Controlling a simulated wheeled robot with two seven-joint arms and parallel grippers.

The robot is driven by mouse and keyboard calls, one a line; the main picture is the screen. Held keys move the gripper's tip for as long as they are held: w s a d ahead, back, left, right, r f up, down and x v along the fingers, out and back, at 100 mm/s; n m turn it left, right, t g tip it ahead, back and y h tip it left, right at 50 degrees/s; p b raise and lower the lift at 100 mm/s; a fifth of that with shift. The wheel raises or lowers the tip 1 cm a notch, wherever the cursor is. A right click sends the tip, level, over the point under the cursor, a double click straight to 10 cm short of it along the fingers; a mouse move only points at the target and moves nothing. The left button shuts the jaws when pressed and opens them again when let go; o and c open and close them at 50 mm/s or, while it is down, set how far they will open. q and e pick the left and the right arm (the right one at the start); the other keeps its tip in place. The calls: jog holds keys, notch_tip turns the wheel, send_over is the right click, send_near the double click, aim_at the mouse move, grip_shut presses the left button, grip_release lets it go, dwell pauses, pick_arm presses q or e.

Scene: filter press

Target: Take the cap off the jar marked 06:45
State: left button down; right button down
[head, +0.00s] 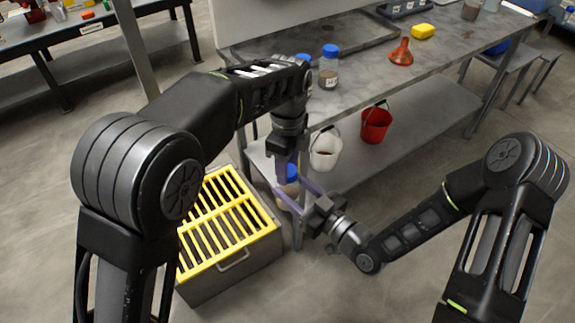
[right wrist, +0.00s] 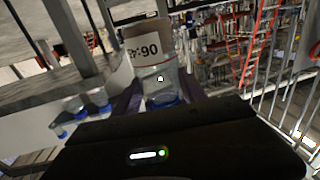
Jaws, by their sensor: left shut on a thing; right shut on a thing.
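The jar (head: 289,190) is a clear jar with a blue cap (head: 292,171), held upright in the air beside the bench. In the right wrist view the jar (right wrist: 160,80) appears upside down; its inverted label (right wrist: 140,49) seems to start with 06, the remainder hard to read. My right gripper (head: 293,193) is shut on the jar body from the right. My left gripper (head: 287,168) points down from above and is shut at the blue cap; its fingers partly hide the cap. The cap still appears to be at the jar's mouth; whether it is loose I cannot tell.
Another blue-capped jar (head: 328,74) stands on the grey bench (head: 365,66), with one partly hidden behind my left arm. White (head: 325,150) and red (head: 375,124) buckets sit below. A yellow-grated bin (head: 232,262) stands left.

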pick_arm(q)
jog(key=n, duration=0.7)
jog(key=shift+n, duration=0.4)
jog(key=n, duration=0.4)
jog(key=shift+n, duration=0.4)
jog(key=n, duration=0.2)
jog(key=shift+n, duration=0.4)
jog(key=n, duration=1.2)
jog(key=shift+r+n, duration=0.1)
jog(key=shift+n, duration=0.3)
jog(key=n, duration=1.4)
jog(key=shift+n, duration=0.4)
